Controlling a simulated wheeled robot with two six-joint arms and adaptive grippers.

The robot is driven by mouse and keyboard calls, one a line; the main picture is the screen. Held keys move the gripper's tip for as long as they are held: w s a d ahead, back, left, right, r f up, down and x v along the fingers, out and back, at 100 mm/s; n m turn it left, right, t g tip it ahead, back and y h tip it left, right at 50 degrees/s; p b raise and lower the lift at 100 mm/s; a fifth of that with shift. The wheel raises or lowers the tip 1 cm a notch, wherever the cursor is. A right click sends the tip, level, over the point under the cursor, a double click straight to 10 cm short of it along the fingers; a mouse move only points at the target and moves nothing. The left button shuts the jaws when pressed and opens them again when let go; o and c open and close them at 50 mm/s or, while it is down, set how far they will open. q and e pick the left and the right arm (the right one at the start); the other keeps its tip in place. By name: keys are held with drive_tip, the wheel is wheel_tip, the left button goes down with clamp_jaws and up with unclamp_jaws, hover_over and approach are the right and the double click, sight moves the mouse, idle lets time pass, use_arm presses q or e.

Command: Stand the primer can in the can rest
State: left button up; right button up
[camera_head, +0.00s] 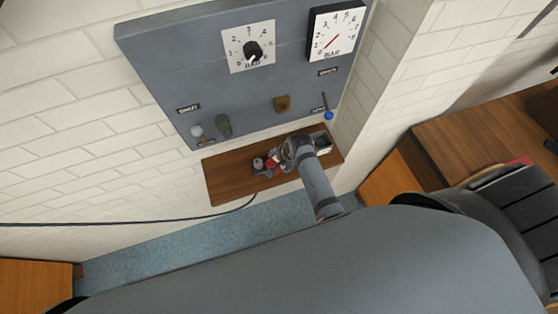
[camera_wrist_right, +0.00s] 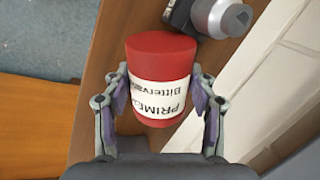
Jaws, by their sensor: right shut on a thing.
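The primer can is a red cylinder with a white label, filling the middle of the right wrist view (camera_wrist_right: 160,55). My right gripper (camera_wrist_right: 160,88) has a finger on each side of it and is shut on it. In the head view the right gripper (camera_head: 284,158) is over the wooden shelf, with the can (camera_head: 275,168) as a small red patch beside it. I cannot tell whether the can touches the shelf. I cannot make out the can rest for certain. My left gripper is not in view.
The wooden shelf (camera_head: 228,182) runs below a grey panel (camera_head: 180,70) with two gauges. A grey metal fitting (camera_wrist_right: 222,17) lies just beyond the can. A small grey box (camera_head: 323,143) sits at the shelf's right end. A white wall borders the shelf.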

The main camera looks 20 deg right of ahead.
drive_tip(key=shift+w+r, duration=0.1)
drive_tip(key=shift+r, duration=0.35)
drive_tip(key=s+d+r, duration=0.4)
drive_tip(key=s+r, duration=0.8)
drive_tip(key=s, duration=0.1)
drive_tip(key=shift+s, duration=0.25)
